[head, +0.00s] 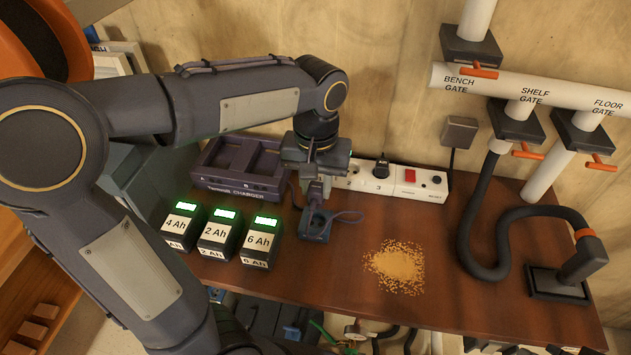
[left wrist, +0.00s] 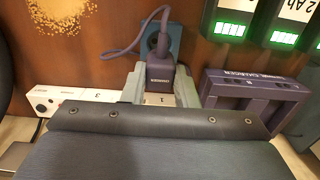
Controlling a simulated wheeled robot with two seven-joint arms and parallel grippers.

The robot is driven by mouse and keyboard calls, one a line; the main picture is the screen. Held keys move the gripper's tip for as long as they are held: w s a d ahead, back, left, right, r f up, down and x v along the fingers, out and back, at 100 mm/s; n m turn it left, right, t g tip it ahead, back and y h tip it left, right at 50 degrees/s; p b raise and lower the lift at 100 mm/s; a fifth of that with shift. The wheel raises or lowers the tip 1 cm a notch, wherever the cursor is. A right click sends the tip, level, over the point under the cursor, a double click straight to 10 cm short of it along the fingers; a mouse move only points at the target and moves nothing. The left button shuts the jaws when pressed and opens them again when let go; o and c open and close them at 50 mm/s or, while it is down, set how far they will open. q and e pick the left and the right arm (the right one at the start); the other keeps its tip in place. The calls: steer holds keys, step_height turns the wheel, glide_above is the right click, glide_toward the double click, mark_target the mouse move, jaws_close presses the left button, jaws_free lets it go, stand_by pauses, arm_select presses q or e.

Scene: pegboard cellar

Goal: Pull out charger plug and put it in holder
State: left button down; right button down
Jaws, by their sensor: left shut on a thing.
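My left gripper (head: 317,190) is shut on the dark purple charger plug. In the left wrist view the plug (left wrist: 160,74), with its label facing up, sits between the two grey fingertips of the gripper (left wrist: 160,88). A purple cord loops out from the plug. The small blue holder (head: 314,232) stands on the bench just in front of the gripper; it also shows in the left wrist view (left wrist: 172,38), partly behind the plug. I cannot tell whether the plug touches the holder. The white power strip (head: 409,178) is behind the gripper, partly hidden by it. My right gripper is out of view.
A black plug (head: 381,168) is in the strip near number 3. The purple charger dock (head: 225,178) and several labelled batteries (head: 217,235) stand left of the holder. A sawdust pile (head: 397,265) lies to the right. A black hose (head: 470,220) is farther right.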

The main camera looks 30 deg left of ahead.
mark_target(316, 187)
arm_select(q)
steer(key=shift+f, duration=0.15)
steer(key=shift+f+b, duration=1.1)
steer(key=shift+f, duration=0.25)
steer(key=shift+p, duration=0.45)
stand_by(0.6)
steer(key=shift+f+b, duration=1.5)
steer(key=shift+f, duration=0.75)
stand_by(2.0)
stand_by(1.0)
